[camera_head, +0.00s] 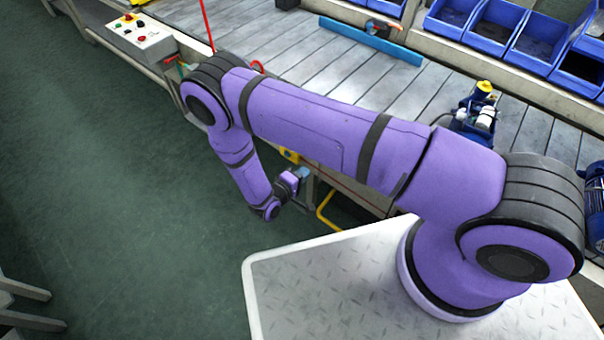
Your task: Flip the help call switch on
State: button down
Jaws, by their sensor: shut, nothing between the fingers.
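No part in view is clearly marked as the help call switch. A light grey control box (142,36) with red, green and black controls stands at the upper left, too small to read its labels. A small yellow part (290,155) shows at the front side of the conveyor, partly hidden by my arm. My gripper (303,174) is at the end of my purple arm, low beside the conveyor's front and close to that yellow part. It looks shut and empty. Its fingertips are small, and I cannot tell whether they touch anything.
The slatted conveyor (330,62) runs along the back, with a blue bar (370,40) across it. A blue pump (478,110) sits on it at the right. Blue bins (497,40) line the far side. The green floor (110,190) is open at the left.

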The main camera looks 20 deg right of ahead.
jog(key=x, duration=1)
jog(key=shift+w+d, duration=0.2)
jog(key=shift+w, duration=0.05)
jog(key=shift+f, duration=0.1)
